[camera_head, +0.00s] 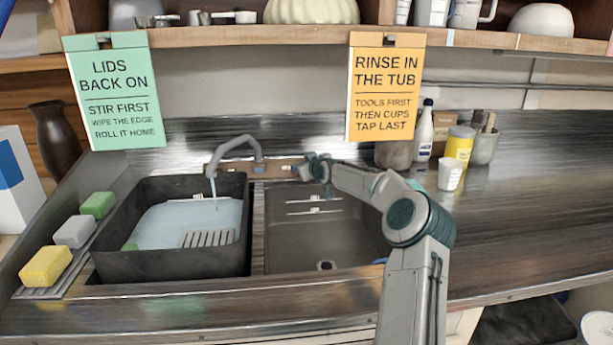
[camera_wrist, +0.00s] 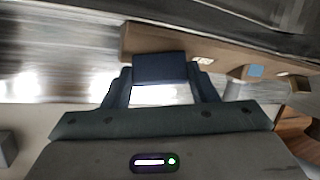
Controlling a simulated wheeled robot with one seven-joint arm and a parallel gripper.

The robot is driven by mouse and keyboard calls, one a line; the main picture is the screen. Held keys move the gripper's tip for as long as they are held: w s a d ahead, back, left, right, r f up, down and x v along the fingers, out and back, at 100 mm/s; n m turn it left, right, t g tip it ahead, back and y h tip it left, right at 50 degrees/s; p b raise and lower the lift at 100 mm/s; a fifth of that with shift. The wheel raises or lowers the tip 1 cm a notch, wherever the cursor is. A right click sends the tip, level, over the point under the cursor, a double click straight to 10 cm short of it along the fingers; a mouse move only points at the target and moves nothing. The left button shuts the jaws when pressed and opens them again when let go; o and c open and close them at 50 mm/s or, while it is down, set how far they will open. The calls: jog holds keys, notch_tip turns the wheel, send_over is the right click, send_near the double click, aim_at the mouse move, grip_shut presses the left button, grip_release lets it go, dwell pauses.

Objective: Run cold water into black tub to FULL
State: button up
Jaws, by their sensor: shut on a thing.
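The black tub (camera_head: 118,262) stands at the left with pale blue water (camera_head: 165,225) in it. The water surface lies a little below a pale mark (camera_head: 205,197) on the tub's back wall; any lettering is too small to read. The grey spout (camera_head: 240,141) hangs over the tub, and a thin stream falls from it into the water. My gripper (camera_head: 304,169) is at the right end of the brown tap panel (camera_head: 278,170). In the wrist view my gripper (camera_wrist: 160,75) is shut on a dark blue block (camera_wrist: 160,68) at that panel, seemingly a tap handle.
A dark empty basin (camera_head: 310,240) lies right of the tub, below my arm. Green, grey and yellow blocks (camera_head: 46,266) sit left of the tub. A white cup (camera_head: 450,174) and several bottles stand on the right counter. Two signs hang from the shelf above.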

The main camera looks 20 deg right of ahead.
jog(key=shift+a+f+m+h+b, duration=0.15)
jog(key=shift+m+h+b, duration=0.5)
jog(key=shift+m+b, duration=0.6)
jog(key=shift+a+m+h+b, duration=0.1)
jog(key=shift+m+h+b, duration=0.6)
jog(key=shift+b, duration=1)
jog(key=shift+m+h+b, duration=0.45)
jog(key=shift+m+b, duration=0.2)
jog(key=shift+b, duration=0.1)
jog(key=shift+m+h+b, duration=0.4)
jog(key=shift+m+b, duration=0.05)
jog(key=shift+m, duration=0.15)
jog(key=o, duration=1)
jog(key=shift+s, duration=0.1)
jog(key=v, duration=1.3)
jog(key=shift+s+r+b, duration=0.25)
jog(key=shift+r+b, duration=0.05)
jog(key=shift+b, duration=0.05)
jog(key=shift+a, duration=0.1)
